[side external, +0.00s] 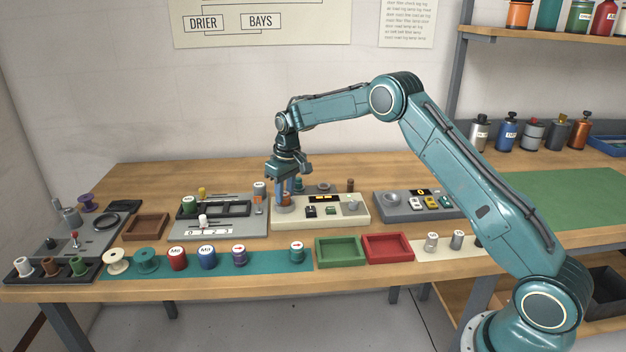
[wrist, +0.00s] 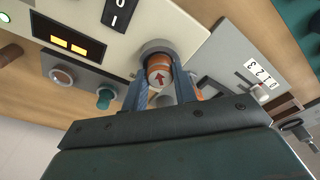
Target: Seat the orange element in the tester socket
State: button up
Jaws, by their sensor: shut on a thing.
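The orange element (wrist: 159,75) has a pale top with a red arrow and stands between my fingers. My gripper (wrist: 162,88) points down and is shut on it. The tester is a cream box (side external: 335,215) with a lit display and switches. Its round grey socket (side external: 284,210) is at the left end, directly under my gripper (side external: 287,193). In the wrist view the socket's grey rim (wrist: 154,45) shows just behind the element. The element's lower end is hidden, so I cannot tell how deep it sits.
A grey panel (side external: 225,228) with an orange-and-white cylinder (side external: 259,188) at its right edge stands close to the left of the tester. A second grey unit (side external: 405,208) is to the right. Green (side external: 340,263) and red (side external: 388,261) trays lie in front, beside a row of spools.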

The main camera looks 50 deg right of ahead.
aim_at(288, 195)
jog(key=shift+f, duration=0.1)
jog(key=o, duration=1.1)
jog(key=shift+c, duration=0.2)
notch_tip(288, 195, up, 12)
jog(key=s, duration=0.1)
jog(key=shift+s, duration=0.2)
